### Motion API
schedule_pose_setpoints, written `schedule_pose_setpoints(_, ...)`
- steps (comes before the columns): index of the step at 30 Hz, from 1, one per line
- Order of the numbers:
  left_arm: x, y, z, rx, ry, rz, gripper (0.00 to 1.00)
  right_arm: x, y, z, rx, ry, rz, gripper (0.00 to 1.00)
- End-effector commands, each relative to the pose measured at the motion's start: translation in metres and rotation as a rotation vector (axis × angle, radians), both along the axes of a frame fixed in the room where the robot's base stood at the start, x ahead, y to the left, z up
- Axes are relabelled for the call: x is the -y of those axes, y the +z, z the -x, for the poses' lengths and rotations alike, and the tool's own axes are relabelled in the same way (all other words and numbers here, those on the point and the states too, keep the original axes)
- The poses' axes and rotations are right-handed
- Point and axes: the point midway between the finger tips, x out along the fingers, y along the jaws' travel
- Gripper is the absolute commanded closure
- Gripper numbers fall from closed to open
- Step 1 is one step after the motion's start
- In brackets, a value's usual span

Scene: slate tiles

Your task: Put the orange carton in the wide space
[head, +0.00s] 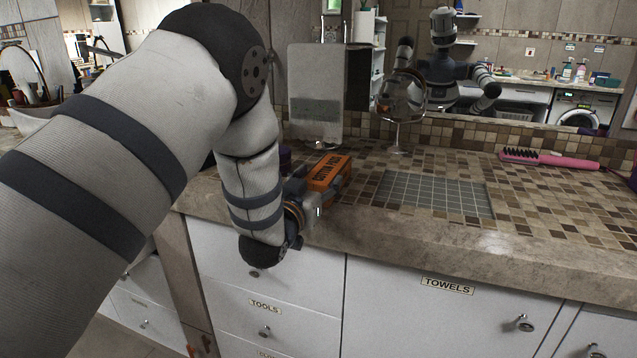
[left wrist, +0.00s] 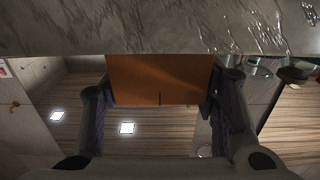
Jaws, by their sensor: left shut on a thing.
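The orange carton (head: 329,171), with dark lettering on its top, is at the counter's left front. My left gripper (head: 326,190) is shut on it. In the left wrist view, the carton (left wrist: 160,78) fills the gap between the two fingers (left wrist: 162,105). The counter hides any gap beneath the carton, so I cannot tell whether it touches. To its right, a grey gridded patch (head: 435,193) lies empty in the mosaic counter top, with a broad bare stretch of tiles beyond it. My right gripper is not in view.
A silver box (head: 317,100) and a round mirror on a stand (head: 398,125) stand behind the carton. A purple thing (head: 284,157) is partly hidden by my arm. A pink hairbrush (head: 548,160) lies at the back right. The counter's front edge (head: 440,240) is close to my gripper.

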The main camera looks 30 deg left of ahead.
Motion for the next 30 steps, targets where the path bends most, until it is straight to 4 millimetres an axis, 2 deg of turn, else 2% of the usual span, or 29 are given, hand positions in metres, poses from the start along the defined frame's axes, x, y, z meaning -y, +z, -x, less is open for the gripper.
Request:
schedule_pose_setpoints(4,0.000,-0.004,0.000,0.000,0.000,0.000,0.75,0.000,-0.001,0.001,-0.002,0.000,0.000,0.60)
schedule_pose_setpoints(5,0.000,-0.003,0.000,0.000,0.000,0.000,0.39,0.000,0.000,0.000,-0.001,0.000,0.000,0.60)
schedule_pose_setpoints(6,0.000,-0.003,0.000,0.000,0.000,0.000,0.30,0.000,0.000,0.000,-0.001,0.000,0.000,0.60)
schedule_pose_setpoints(7,0.000,-0.003,0.000,0.000,0.000,0.000,0.26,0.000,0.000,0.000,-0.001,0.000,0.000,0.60)
schedule_pose_setpoints(18,0.000,0.003,0.001,0.002,0.000,0.000,0.26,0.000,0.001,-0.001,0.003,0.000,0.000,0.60)
schedule_pose_setpoints(23,0.008,0.004,0.032,0.000,0.000,0.001,0.26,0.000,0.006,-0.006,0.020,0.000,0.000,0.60)
schedule_pose_setpoints(30,0.022,0.002,0.089,-0.001,0.000,0.001,0.26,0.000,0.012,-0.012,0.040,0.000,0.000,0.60)
